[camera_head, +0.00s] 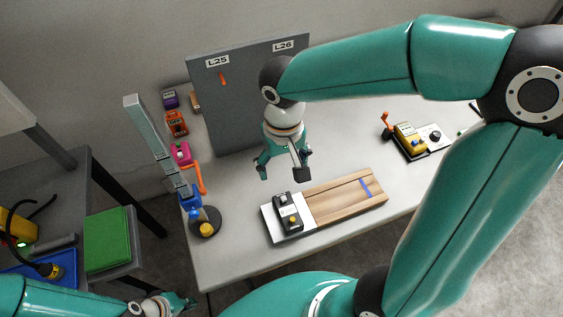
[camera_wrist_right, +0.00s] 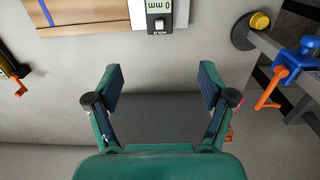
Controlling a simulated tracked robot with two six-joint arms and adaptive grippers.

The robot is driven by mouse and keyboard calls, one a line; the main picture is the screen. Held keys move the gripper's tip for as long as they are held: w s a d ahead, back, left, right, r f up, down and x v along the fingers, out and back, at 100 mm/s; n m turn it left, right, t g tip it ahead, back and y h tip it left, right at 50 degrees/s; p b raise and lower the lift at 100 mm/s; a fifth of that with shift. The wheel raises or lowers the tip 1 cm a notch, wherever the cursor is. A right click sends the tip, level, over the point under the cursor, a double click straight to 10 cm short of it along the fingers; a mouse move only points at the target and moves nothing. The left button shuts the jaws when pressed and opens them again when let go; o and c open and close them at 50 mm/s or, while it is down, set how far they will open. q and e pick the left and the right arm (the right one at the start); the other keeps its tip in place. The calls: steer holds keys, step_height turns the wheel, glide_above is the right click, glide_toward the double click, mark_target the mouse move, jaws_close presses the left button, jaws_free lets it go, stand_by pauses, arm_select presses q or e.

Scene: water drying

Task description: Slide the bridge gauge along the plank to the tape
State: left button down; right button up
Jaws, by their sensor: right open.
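In the right wrist view the gauge (camera_wrist_right: 158,10) shows at the top edge with a "0 mm" display. The blue tape (camera_head: 365,188) crosses the wooden part near its right end; it also shows in the wrist view (camera_wrist_right: 46,12). My right gripper (camera_head: 281,174) is open and empty above the table, behind the gauge and apart from it. My left gripper (camera_head: 178,301) is at the bottom left, its fingers unclear.
A grey panel (camera_head: 225,110) marked L25 and L26 stands behind my right gripper. A clamp stand with blue and orange parts (camera_head: 195,205) is left of the plank. A yellow device (camera_head: 408,137) with an orange crank sits at the right.

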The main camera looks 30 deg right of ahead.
mark_target(283, 196)
step_height(283, 196, down, 17)
steer(key=shift+r+b, duration=0.1)
steer(key=shift+b, duration=0.75)
steer(key=shift+c, duration=0.3)
steer(key=c, duration=1.4)
